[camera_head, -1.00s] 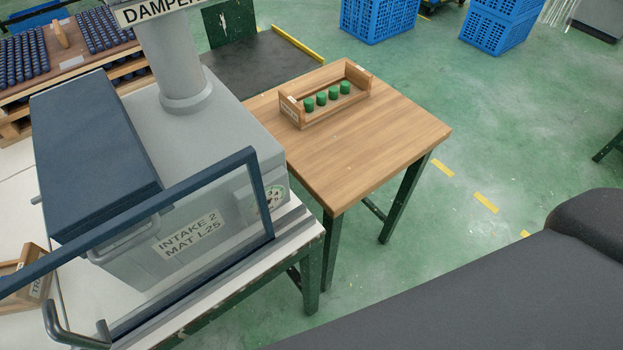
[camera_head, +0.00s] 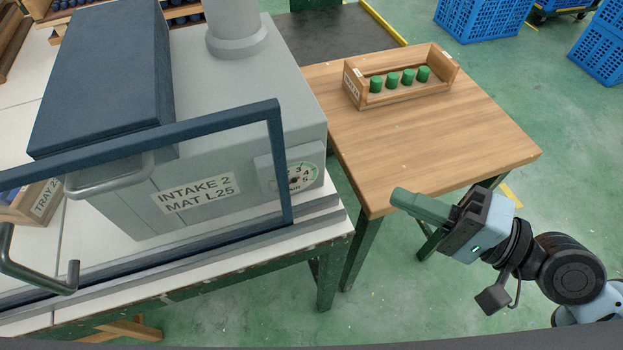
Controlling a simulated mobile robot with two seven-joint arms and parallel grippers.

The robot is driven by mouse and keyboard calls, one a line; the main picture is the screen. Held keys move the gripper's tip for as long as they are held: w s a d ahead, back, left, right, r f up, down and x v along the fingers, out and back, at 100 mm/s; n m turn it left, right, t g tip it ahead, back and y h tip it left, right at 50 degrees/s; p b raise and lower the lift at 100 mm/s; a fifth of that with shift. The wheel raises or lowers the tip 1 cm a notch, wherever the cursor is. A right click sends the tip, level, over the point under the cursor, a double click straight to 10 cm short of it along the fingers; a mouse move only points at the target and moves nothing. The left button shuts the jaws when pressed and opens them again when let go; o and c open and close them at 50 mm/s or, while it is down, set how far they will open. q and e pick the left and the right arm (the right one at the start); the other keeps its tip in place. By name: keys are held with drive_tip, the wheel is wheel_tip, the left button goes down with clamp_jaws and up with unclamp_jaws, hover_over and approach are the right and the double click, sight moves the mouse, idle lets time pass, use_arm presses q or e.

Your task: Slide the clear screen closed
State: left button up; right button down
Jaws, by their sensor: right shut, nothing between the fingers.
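The clear screen has a dark blue frame (camera_head: 279,170) and stands in front of the grey intake box (camera_head: 225,150). I see the box's label and dial through the pane. The screen's right post is near the dial, and its left end is out of view. A dark bar handle (camera_head: 38,278) shows low on the screen at the left. My right gripper (camera_head: 408,200) is shut and empty. It is to the right of the screen, apart from it, over the gap in front of the wooden table. My left gripper is not in view.
The screen stands on grey rails (camera_head: 330,212) along the white bench's front edge. A wooden table (camera_head: 430,135) on the right bears a wooden tray (camera_head: 405,92) with several green pegs. Another tray (camera_head: 38,200) sits behind the screen at left. Green floor is open at right.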

drive_tip(key=shift+s+a+r+g+y, duration=0.15)
drive_tip(key=shift+r+g+y, duration=0.1)
drive_tip(key=shift+r, duration=0.3)
drive_tip(key=shift+s+a+r+g+y, duration=0.15)
drive_tip(key=shift+r+y, duration=0.1)
drive_tip(key=shift+r, duration=0.25)
drive_tip(key=shift+w, duration=0.1)
drive_tip(key=s+a+p+x, duration=0.1)
drive_tip(key=p+x, duration=0.3)
drive_tip(key=x, duration=0.8)
drive_tip(key=shift+s+a, duration=0.45)
drive_tip(key=shift+s, duration=0.2)
